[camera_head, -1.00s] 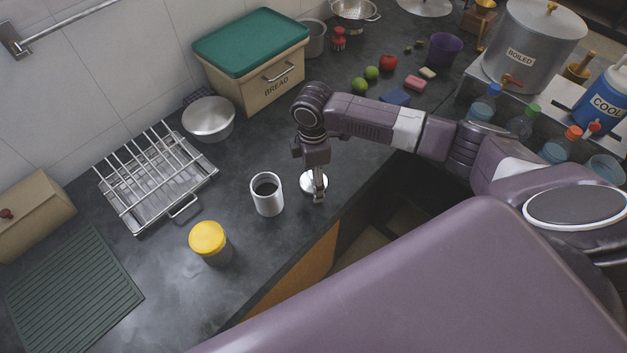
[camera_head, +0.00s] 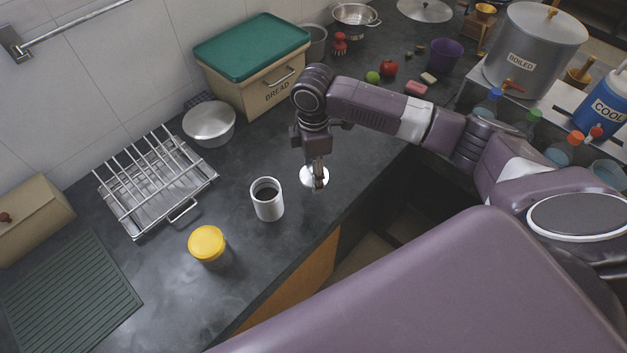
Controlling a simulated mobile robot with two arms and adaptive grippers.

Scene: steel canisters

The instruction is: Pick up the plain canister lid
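The plain canister lid (camera_head: 307,178) is a small pale steel disc near the counter's front edge, right of the open canister. My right gripper (camera_head: 319,183) points down at it, its narrow fingers close together and appearing shut on the lid; they hide part of it. The lid seems slightly above the counter, though the gap is hard to see. The white-steel canister (camera_head: 267,208) stands upright and open, with dark contents. A second canister with a yellow lid (camera_head: 206,243) stands to its lower left. My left gripper is not in view.
A wire rack on a tray (camera_head: 155,185), a steel bowl (camera_head: 209,122) and a bread box (camera_head: 255,75) stand behind. A ribbed green mat (camera_head: 70,295) lies at left. The counter around the canisters is clear.

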